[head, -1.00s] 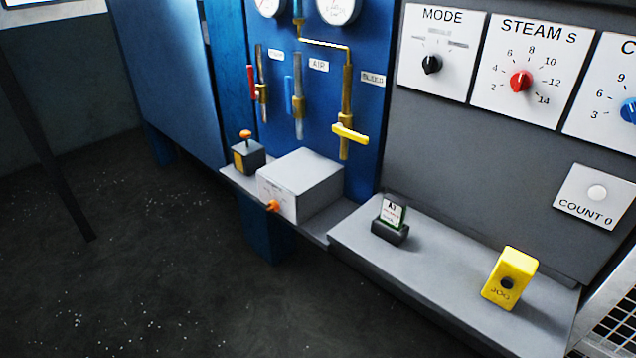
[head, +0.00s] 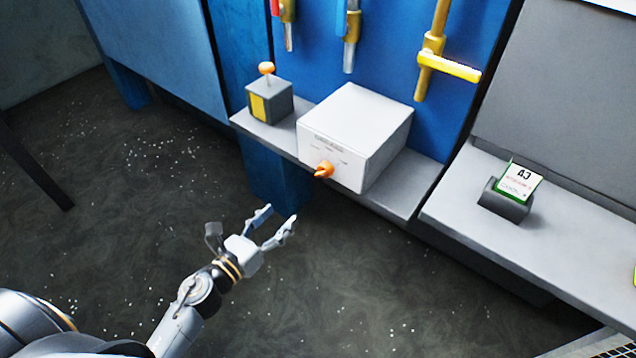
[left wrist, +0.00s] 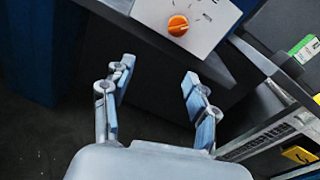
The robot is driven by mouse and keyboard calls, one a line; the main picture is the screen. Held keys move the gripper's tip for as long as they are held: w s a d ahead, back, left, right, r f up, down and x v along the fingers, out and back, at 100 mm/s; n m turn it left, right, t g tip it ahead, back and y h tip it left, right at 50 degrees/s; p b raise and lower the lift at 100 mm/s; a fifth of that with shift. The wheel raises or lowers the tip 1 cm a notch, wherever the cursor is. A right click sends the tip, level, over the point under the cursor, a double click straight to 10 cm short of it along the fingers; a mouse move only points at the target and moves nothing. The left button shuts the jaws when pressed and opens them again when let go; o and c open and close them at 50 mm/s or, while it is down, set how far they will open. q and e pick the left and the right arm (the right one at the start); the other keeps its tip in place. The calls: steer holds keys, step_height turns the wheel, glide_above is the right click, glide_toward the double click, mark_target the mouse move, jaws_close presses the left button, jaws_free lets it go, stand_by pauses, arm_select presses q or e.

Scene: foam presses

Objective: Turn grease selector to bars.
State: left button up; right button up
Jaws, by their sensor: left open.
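The grease selector appears to be the orange knob (head: 323,169) on the front face of a white box (head: 362,120), which stands on a grey shelf. The small print around the knob is too blurred to read. The knob also shows in the left wrist view (left wrist: 178,26), at the top, beyond my fingertips. My left gripper (head: 277,222) is open and empty, below and to the left of the knob in the head view, apart from it. Its two fingers also show spread in the left wrist view (left wrist: 158,80). My right gripper is not in view.
A grey box with an orange-topped lever (head: 267,95) stands left of the white box. Pipes with a yellow handle (head: 448,67) hang on the blue panel behind. A card in a dark holder (head: 510,190) sits on the right ledge. Open floor lies in front.

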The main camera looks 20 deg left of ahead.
mark_target(320, 174)
arm_select(q)
steer(key=w+d+r+m+p, duration=0.1)
steer(key=w, duration=0.3)
steer(key=w+d+r+m+p, duration=0.1)
steer(key=w+d, duration=0.1)
steer(key=w, duration=0.1)
steer(key=w+d+r+m+h+p, duration=0.1)
steer(key=w+d, duration=0.1)
steer(key=w, duration=0.2)
steer(key=shift+w+d+r, duration=0.2)
steer(key=shift+w+d, duration=0.05)
steer(key=shift+w, duration=0.1)
steer(key=shift+w+d, duration=0.2)
steer(key=shift+w, duration=0.4)
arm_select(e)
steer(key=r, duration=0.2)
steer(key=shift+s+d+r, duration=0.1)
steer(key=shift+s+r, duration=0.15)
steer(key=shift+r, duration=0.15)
arm_select(q)
steer(key=c, duration=1.1)
steer(key=shift+c, duration=0.2)
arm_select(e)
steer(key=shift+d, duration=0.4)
